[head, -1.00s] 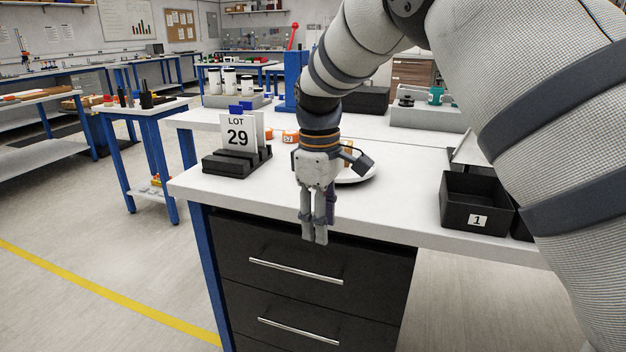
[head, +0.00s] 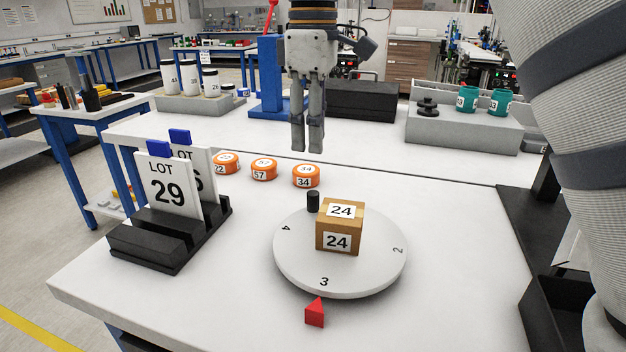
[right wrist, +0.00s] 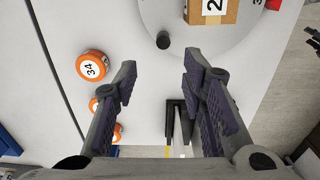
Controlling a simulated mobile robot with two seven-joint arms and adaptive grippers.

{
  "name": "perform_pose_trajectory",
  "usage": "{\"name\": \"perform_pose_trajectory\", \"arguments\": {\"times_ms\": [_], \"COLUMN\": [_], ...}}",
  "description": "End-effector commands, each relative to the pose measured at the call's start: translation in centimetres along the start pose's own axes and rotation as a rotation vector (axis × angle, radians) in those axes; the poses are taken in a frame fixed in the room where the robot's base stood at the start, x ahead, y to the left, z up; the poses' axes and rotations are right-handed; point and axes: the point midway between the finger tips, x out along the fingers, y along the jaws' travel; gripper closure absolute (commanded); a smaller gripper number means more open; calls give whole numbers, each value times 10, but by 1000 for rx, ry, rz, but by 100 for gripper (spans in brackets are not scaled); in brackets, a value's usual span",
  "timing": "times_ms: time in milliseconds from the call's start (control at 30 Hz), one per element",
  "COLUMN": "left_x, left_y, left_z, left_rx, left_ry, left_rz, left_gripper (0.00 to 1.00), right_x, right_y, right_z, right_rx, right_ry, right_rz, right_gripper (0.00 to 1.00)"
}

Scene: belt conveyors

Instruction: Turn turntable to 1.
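The round white turntable (head: 300,262) lies on the white bench; its edge also shows in the right wrist view (right wrist: 215,45). The numeral 3 faces the red pointer (head: 315,312) at the front, with 4 at left and 2 at right. I see no 1; the far part is partly hidden by a brown box (head: 340,228) marked 24 standing on the disc. A short black peg (head: 313,201) stands near the rim behind the box, also visible in the right wrist view (right wrist: 163,40). My right gripper (head: 307,148) is open, empty, pointing down above the bench beyond the turntable.
Orange pucks (head: 264,169) sit behind the turntable at left. A black rack (head: 160,240) with LOT cards stands left. A grey block (head: 465,130) with teal cups is back right, and a black bin (head: 560,315) is at right.

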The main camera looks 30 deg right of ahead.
Motion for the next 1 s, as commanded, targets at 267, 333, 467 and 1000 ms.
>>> {"name": "perform_pose_trajectory", "arguments": {"times_ms": [267,333,467,1000], "left_x": [-9,-10,-10,-11], "left_y": [0,0,0,0], "left_z": [-6,-7,-8,-8], "left_rx": [0,0,0,0], "left_ry": [30,33,37,37], "left_rz": [1,1,1,1], "left_gripper": [60,60,60,60], "right_x": [65,81,103,114], "right_y": [-1,-1,0,0], "right_z": [2,1,1,0], "right_rx": [1,1,0,1], "right_ry": [-1,-1,0,1], "right_rz": [0,0,1,1], "right_gripper": [62,62,62,100]}}
